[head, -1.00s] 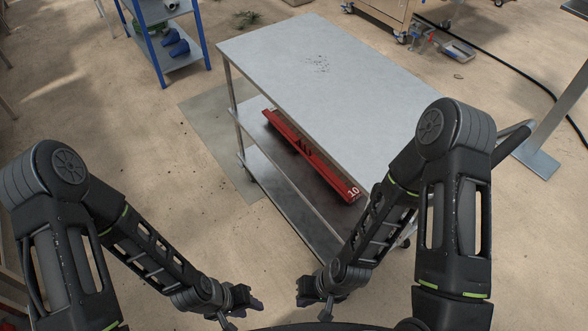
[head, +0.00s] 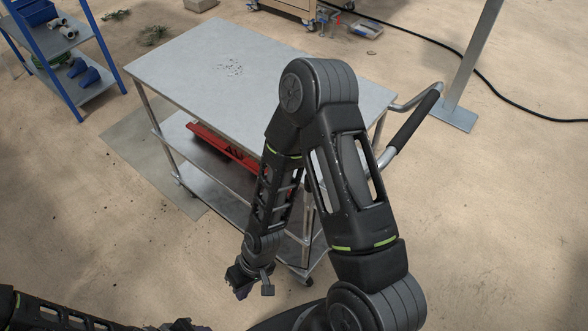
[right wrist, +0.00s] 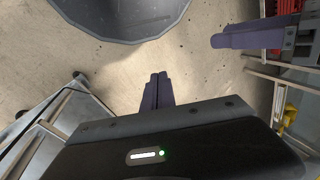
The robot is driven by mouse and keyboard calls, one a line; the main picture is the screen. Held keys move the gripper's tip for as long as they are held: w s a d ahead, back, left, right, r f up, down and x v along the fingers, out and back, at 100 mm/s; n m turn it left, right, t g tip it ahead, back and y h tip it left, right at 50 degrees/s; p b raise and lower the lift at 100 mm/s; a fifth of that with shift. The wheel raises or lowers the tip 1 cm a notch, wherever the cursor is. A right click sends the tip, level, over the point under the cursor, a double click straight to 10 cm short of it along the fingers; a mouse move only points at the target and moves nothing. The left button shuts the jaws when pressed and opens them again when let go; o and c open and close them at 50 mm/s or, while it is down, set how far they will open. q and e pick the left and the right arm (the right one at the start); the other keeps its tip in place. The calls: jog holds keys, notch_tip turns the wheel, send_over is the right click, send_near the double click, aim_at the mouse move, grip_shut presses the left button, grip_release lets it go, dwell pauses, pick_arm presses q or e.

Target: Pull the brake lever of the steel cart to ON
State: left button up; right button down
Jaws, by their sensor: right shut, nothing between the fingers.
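The steel cart (head: 190,60) stands ahead, with a flat grey top, a lower shelf and a push handle (head: 415,120) with a dark grip at its right end. I cannot make out its brake lever; my right arm covers part of the near right side of the cart. My right gripper (head: 243,280) is low in front of the cart, apart from it. In the right wrist view its fingers (right wrist: 157,90) are together and empty, above the floor. My left gripper (head: 183,326) is only partly in view at the bottom edge, and its fingers are unclear.
A red part (head: 225,147) lies on the cart's lower shelf. A blue rack (head: 52,62) with bins stands at the far left. A grey post (head: 455,113) on a base plate stands right of the handle. A black hose crosses the floor behind. The floor at right is open.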

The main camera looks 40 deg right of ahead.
jog(key=w+d+r+n+h+p, duration=0.1)
jog(key=w+d+r+n, duration=0.2)
jog(key=r, duration=0.4)
jog(key=w+d+r+n+g+h+p, duration=0.1)
jog(key=w+d+r, duration=0.1)
jog(key=w+r, duration=0.35)
jog(key=w+d+r+n+h+p, duration=0.1)
jog(key=w+d+r+n, duration=0.15)
jog(key=r, duration=0.55)
jog(key=d+r+h, duration=0.1)
jog(key=d+r, duration=0.1)
jog(key=r, duration=0.4)
jog(key=d+r+n+h+p, duration=0.1)
jog(key=d+r, duration=0.2)
jog(key=r, duration=0.3)
jog(key=s+d+r+n+g+h+p, duration=0.1)
jog(key=d+r, duration=0.2)
jog(key=r, duration=0.3)
jog(key=shift+r, duration=0.3)
send_near(310, 192)
jog(key=w+a+f, duration=0.3)
jog(key=w+f, duration=0.2)
jog(key=s+d+p, duration=0.2)
jog(key=s+d, duration=0.1)
jog(key=shift+s+f, duration=0.1)
jog(key=shift+f, duration=0.15)
